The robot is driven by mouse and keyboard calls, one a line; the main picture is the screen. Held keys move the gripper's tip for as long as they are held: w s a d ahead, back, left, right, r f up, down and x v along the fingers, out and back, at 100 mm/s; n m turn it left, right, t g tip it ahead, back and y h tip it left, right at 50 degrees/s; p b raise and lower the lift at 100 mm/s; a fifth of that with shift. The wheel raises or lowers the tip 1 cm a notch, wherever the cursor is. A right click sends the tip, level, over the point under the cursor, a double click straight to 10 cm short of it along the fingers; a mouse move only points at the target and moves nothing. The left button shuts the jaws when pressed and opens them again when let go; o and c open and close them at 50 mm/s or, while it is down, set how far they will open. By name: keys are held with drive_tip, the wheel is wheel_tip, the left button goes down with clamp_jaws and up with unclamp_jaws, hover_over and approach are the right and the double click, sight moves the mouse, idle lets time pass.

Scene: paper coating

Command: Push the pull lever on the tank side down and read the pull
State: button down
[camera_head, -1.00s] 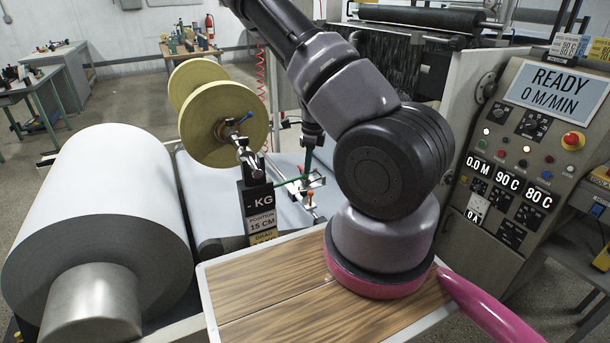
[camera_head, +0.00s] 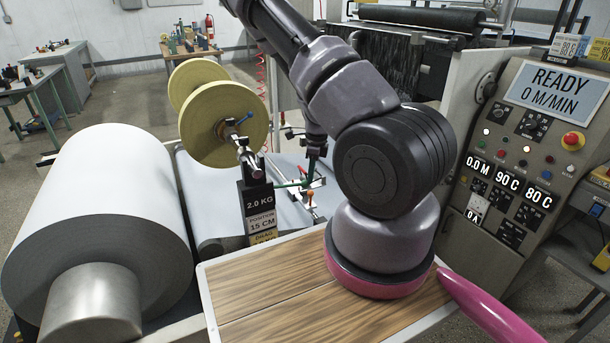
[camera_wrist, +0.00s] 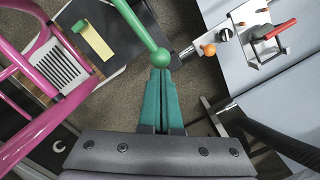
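The pull lever is a green rod with a ball end (camera_wrist: 158,58); in the head view the green rod (camera_head: 286,184) shows beside the tank side. My gripper (camera_wrist: 160,82) has its teal fingers together, with the tips right at the lever's ball; whether they touch cannot be told. In the head view my gripper (camera_head: 309,178) is small and partly merged with the lever's end.
A large white paper roll (camera_head: 105,190) lies at left and a yellow roll (camera_head: 222,125) stands behind the readout. A wooden-topped table (camera_head: 270,290) is in front. The control panel (camera_head: 525,150) at right reads READY, 0 M/MIN. A red-handled clamp (camera_wrist: 275,32) sits near the lever.

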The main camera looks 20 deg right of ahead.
drive_tip(key=shift+s+d+r, duration=0.3)
drive_tip(key=shift+s+d, duration=0.3)
drive_tip(key=shift+d, duration=0.15)
wheel_tip(320, 180, up, 11)
drive_tip(key=shift+s+d, duration=0.3)
drive_tip(key=shift+d, duration=0.1)
drive_tip(key=shift+f, duration=0.15)
